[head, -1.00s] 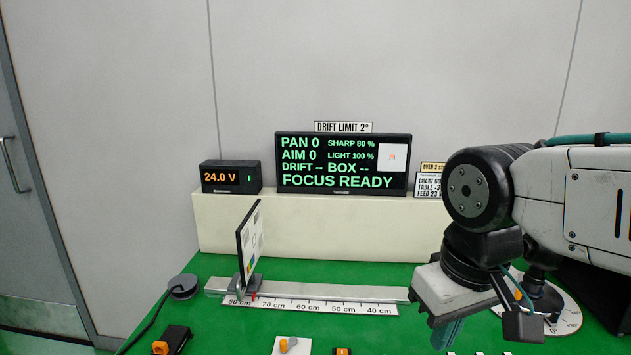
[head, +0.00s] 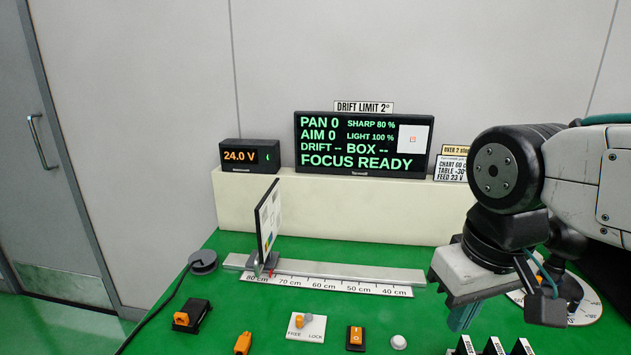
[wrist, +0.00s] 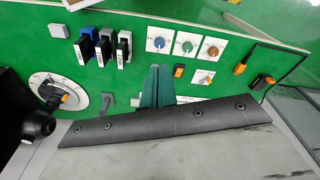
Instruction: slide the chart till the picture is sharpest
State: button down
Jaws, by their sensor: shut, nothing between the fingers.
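The chart (head: 268,220) is a thin upright panel on a foot at the left part of the metal rail (head: 350,271). Its red pointer (head: 270,273) is between the 80 and 70 cm marks of the scale (head: 325,286). The screen (head: 364,145) reads PAN 0, AIM 0, SHARP 80 %, LIGHT 100 %, FOCUS READY; DRIFT and BOX show dashes. A small picture (head: 413,139) is at its right. My gripper (head: 463,317) is shut and empty, right of the rail's right end and apart from the chart. Its green fingers also show in the wrist view (wrist: 156,88).
A FREE/LOCK knob (head: 303,321), an orange rocker switch (head: 355,337) and a grey button (head: 398,341) are at the front. A supply reading 24.0 V (head: 249,155) stands on the cream ledge (head: 330,205). A round dial (wrist: 58,96) is beside several tagged levers.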

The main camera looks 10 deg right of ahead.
aim_at(267, 212)
jog(key=z, duration=0.05)
jog(key=k, duration=1.05)
jog(key=u, duration=1.1)
jog(key=i, duration=1.25)
jog(key=z, duration=0.75)
jog(key=i, duration=0.25)
jog(key=z, duration=0.3)
